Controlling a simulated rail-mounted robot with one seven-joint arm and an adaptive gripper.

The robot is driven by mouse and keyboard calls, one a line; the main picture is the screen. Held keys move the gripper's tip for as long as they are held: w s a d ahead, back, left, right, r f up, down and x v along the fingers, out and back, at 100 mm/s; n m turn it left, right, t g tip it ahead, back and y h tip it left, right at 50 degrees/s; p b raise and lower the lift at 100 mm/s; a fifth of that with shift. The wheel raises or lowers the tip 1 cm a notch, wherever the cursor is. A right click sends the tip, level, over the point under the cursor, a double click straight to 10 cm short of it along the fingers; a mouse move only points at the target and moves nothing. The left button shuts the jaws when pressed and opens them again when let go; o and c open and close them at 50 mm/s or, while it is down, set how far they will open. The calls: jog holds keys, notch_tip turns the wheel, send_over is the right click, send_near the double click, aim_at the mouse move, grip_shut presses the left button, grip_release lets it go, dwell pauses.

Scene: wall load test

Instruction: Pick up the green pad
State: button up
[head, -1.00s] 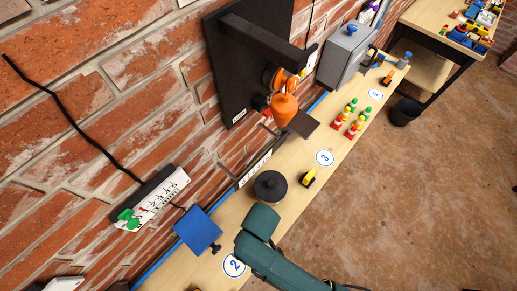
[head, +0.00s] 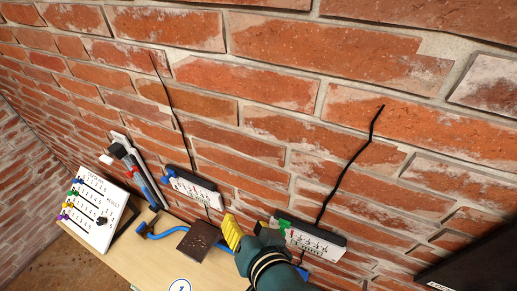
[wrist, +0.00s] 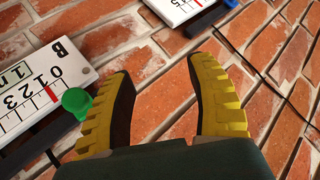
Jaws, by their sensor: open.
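A round green pad (wrist: 77,103) shows in the wrist view at the right end of a white scale panel marked B (wrist: 38,98). It lies just left of the left finger, not between the fingers. My gripper (wrist: 165,88) is open and empty, with yellow ribbed fingers and bare brick wall between them. In the head view my gripper (head: 250,232) is close to the wall, beside the left end of a white scale panel (head: 318,241).
A second scale panel (head: 195,191) with a blue knob (head: 169,174) hangs further left. Below it are a dark square plate (head: 198,240) and a blue hose (head: 165,230). A white board with coloured knobs (head: 97,210) stands at far left. Black cables run up the wall.

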jog(key=d+r+t+h+p, duration=0.1)
jog(key=r+t+p, duration=0.1)
jog(key=r, duration=0.7)
jog(key=s+d+r+n+t+p, duration=0.1)
jog(key=r+t, duration=0.3)
jog(key=r, duration=0.5)
jog(key=d+r+n+t+h+p, duration=0.1)
jog(key=d+r+t+p, duration=0.1)
jog(key=r, duration=0.7)
jog(key=shift+s+d+r+t+h+p, duration=0.2)
jog(key=shift+d+r+t+h+p, duration=0.15)
jog(key=shift+d+p, duration=0.3)
jog(key=shift+o, duration=1.2)
jog(key=s+d+r+t+h+p, duration=0.1)
jog(key=s+d+r+t+h, duration=0.1)
jog(key=r, duration=0.4)
jog(key=shift+s+d+r+n, duration=0.2)
jog(key=shift+s+d+n, duration=0.15)
jog(key=shift+s, duration=0.25)
jog(key=shift+f+t, duration=0.1)
jog(key=shift+t, duration=0.15)
